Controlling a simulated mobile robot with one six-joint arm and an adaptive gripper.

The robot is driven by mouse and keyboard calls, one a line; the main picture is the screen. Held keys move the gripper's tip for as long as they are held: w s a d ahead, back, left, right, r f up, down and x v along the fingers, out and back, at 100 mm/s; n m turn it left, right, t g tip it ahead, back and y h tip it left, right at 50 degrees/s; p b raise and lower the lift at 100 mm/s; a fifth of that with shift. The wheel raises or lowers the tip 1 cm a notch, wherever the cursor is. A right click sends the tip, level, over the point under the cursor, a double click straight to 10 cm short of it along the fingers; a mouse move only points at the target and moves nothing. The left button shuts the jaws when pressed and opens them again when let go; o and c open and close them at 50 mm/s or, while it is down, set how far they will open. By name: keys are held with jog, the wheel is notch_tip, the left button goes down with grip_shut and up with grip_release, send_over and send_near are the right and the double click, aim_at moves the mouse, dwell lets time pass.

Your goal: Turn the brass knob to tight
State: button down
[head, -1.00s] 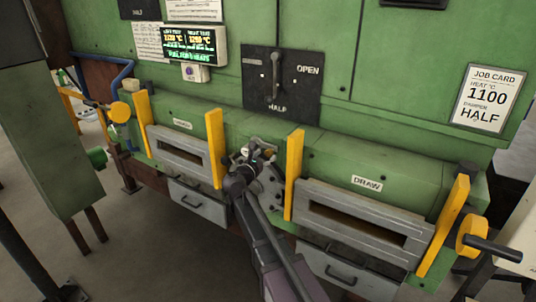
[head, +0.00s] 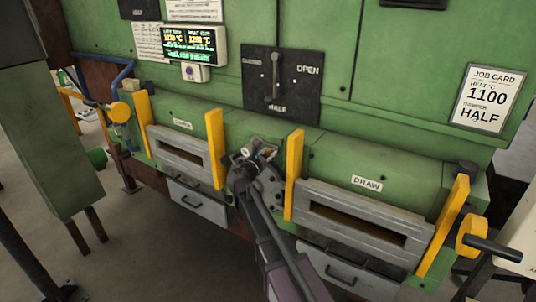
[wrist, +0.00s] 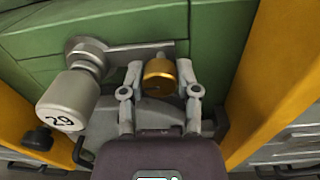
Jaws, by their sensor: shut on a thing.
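The brass knob (wrist: 159,78) is a short round yellow-metal cylinder at the end of a flat grey bar (wrist: 135,50). My gripper (wrist: 160,74) is shut on it in the wrist view, with one finger on each side. In the head view my gripper (head: 262,152) is between the two middle yellow posts at the front of the green furnace. The knob is not clear there, as my gripper and arm cover that spot. No tight mark can be made out.
A grey cylinder with a number (wrist: 68,100) stands left of the knob, close to my left finger. Yellow posts (head: 215,148) (head: 294,174) flank my gripper. The damper lever (head: 275,78) is above, and the draw slot (head: 365,229) is to the right.

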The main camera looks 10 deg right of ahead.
jog(key=shift+m, duration=0.5)
jog(key=m, duration=1.3)
jog(key=shift+m+b, duration=0.3)
jog(key=shift+w+m+h, duration=0.1)
jog(key=shift+m+h, duration=0.3)
jog(key=shift+m, duration=2)
jog(key=shift+c, duration=1.7)
grip_release()
